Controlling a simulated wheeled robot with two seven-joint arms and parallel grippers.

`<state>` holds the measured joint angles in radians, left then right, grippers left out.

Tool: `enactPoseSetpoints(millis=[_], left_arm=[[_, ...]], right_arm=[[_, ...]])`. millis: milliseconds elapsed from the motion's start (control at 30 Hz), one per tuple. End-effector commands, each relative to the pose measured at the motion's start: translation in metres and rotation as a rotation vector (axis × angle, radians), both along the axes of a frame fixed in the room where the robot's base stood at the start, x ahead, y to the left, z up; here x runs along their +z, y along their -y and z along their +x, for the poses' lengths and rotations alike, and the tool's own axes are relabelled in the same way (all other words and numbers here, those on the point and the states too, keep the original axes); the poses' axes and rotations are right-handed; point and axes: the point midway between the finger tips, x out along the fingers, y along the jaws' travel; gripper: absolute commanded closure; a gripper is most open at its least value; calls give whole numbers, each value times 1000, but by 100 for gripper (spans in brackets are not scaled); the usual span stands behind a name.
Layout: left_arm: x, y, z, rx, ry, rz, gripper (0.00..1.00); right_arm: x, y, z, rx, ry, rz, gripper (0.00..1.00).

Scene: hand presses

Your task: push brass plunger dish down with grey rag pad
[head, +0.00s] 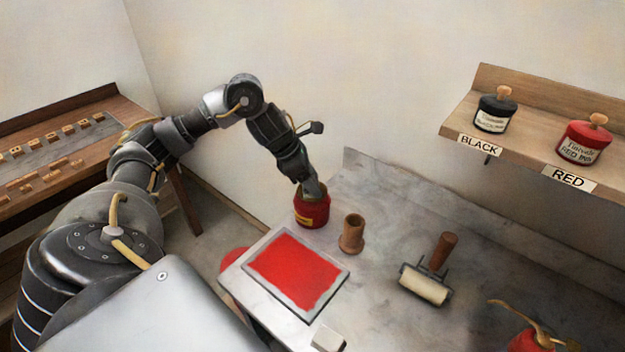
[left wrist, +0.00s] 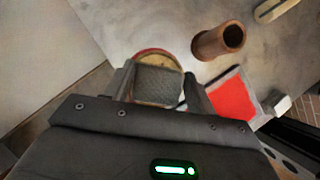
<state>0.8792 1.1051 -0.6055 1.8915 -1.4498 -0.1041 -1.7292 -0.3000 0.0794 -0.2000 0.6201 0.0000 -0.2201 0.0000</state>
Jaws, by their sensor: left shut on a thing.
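The red plunger can (head: 312,214) stands at the back left of the grey stone bench. Its brass dish (left wrist: 155,58) shows as a yellowish round top inside a red rim in the left wrist view. My left gripper (head: 312,190) points down right above the can. It is shut on the grey rag pad (left wrist: 159,88), a textured square between the two fingers. The pad overlaps the dish in the wrist view and hides much of it. I cannot tell whether the pad touches the dish. My right gripper is in neither view.
A brown wooden cup (head: 351,235) stands just right of the can. A red ink slab (head: 296,271) lies in front. A roller (head: 428,282) and a red oil can (head: 530,341) are farther right. A wall shelf (head: 520,150) holds black and red ink jars.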

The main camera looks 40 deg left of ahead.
Motion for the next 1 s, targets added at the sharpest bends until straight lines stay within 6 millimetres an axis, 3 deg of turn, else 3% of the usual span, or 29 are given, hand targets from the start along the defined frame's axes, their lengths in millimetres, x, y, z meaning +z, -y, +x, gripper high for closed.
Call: enactPoseSetpoints(millis=[433, 1000], left_arm=[[1, 0, -1, -2, -6, 2, 62], [51, 0, -1, -1, -2, 1, 62]], right_arm=[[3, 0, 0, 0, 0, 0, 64], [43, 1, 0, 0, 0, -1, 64]])
